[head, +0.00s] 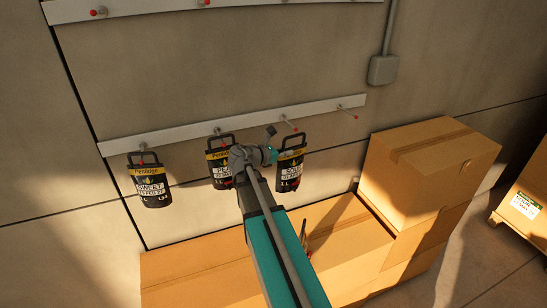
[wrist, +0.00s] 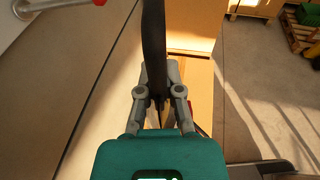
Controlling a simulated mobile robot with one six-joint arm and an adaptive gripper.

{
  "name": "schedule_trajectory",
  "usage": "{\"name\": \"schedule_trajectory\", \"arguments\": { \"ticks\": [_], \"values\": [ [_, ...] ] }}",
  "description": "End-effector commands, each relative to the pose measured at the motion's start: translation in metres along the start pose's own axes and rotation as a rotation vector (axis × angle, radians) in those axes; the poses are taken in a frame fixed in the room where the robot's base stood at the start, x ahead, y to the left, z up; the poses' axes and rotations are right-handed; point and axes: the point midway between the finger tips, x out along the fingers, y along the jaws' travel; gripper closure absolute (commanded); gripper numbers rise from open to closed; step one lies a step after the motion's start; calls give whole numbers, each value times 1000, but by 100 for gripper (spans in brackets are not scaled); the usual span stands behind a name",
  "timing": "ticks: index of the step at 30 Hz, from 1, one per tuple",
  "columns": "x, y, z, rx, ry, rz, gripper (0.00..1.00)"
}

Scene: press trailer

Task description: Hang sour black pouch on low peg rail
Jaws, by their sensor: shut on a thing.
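The sour black pouch (head: 290,170) has a yellow band, a partly covered label and a handle loop on top. It is upright, just below the third peg from the left on the low peg rail (head: 235,124). My gripper (head: 278,154) is shut on its left edge. In the wrist view, the pouch (wrist: 154,45) is a thin dark strip seen edge-on between the fingers of my gripper (wrist: 160,103). I cannot tell whether the loop is around the peg or only in front of it.
A "SWEET" pouch (head: 150,184) and another black pouch (head: 218,170), partly behind my arm, hang on the pegs to the left. The rightmost peg (head: 347,110) is bare. Stacked cardboard boxes (head: 425,160) stand at right. A higher rail (head: 150,8) runs above.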

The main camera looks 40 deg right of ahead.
Motion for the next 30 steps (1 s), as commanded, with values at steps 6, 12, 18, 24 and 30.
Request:
{"name": "schedule_trajectory", "arguments": {
  "ticks": [6,12,18,24,30],
  "values": [
    [27,-14,8,-17,-62,29,100],
    [38,-19,12,-28,-88,45,100],
    [40,-20,14,-30,-93,48,100],
    [40,-19,14,-30,-93,47,100],
    [40,-18,14,-29,-92,47,100]
  ]
}}
